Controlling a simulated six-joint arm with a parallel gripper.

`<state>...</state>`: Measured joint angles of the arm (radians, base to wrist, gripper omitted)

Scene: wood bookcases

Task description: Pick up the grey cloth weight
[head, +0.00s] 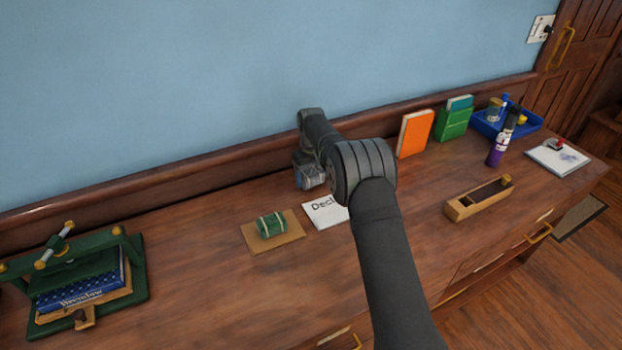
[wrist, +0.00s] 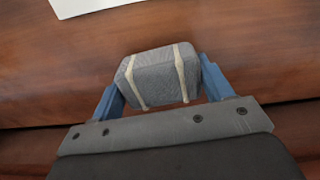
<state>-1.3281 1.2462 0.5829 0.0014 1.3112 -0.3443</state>
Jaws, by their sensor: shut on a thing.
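The grey cloth weight (wrist: 158,78) is a grey block with two pale bands around it. In the wrist view it sits between the two blue fingers of my gripper (wrist: 160,85), which is shut on it. In the head view my gripper (head: 310,172) is near the back of the wooden top, by the wall, and the weight is mostly hidden there by my arm. I cannot tell how high the weight is above the surface.
A green banded weight (head: 271,225) lies on a brown card (head: 291,236). A white printed sheet (head: 322,212) is beside it. A green press (head: 135,262) stands left. An orange book (head: 414,134), green box (head: 454,122), blue tray (head: 527,124), purple bottle (head: 497,150) and wooden box (head: 480,203) stand right.

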